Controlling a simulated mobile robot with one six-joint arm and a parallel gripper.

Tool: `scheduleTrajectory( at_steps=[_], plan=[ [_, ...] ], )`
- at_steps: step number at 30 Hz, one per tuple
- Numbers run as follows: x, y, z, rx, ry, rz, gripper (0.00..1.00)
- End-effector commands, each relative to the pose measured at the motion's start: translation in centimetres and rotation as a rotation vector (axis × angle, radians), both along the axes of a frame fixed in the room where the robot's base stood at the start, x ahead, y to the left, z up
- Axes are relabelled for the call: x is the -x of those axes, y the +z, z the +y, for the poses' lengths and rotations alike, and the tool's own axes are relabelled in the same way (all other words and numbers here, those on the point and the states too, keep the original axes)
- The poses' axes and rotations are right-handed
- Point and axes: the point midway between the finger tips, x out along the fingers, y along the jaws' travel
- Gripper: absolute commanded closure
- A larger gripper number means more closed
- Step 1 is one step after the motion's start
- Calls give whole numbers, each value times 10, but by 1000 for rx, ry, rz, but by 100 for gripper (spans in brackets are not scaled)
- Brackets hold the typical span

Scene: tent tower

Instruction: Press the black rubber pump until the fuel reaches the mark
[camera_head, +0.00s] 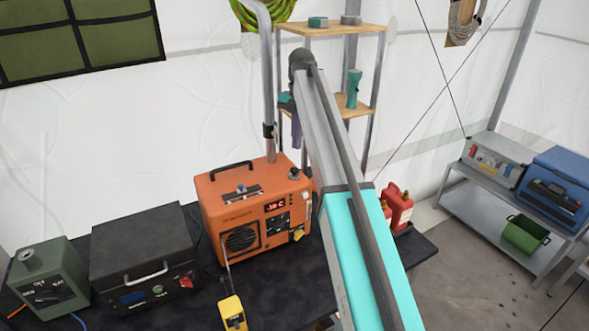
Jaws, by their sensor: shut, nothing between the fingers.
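My arm reaches up across the middle of the picture and bends down at its far end. My gripper (296,132) shows only as a small grey-purple part beside the arm, pointing down above the orange heater; most of it is hidden behind the arm. It is shut and holds nothing. The orange heater (224,208) stands on the black table with a red display, a round grille and a yellow knob. Red fuel cans (400,208) stand right of the heater, partly behind my arm.
A black case (143,252), a green-grey box (45,280) and a yellow device (232,312) are on the black table (195,300). Wooden shelves (345,30) stand behind. A metal bench (470,195) stands at right.

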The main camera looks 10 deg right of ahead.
Motion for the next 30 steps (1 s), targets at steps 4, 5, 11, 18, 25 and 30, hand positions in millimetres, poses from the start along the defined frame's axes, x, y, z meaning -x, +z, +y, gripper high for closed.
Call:
scheduleTrajectory(
  at_steps=[4, 5, 11, 18, 25, 30],
  plan=[
    [2, -11, 0, 0, 0, 1, 100],
    [2, -13, 1, 0, 0, 1, 100],
    [4, -32, 2, 0, -1, 1, 100],
    [5, -53, 3, 0, -1, 0, 100],
    [5, -64, 3, 0, -1, 0, 100],
    [5, -65, 3, 0, -2, 0, 100]
  ],
)
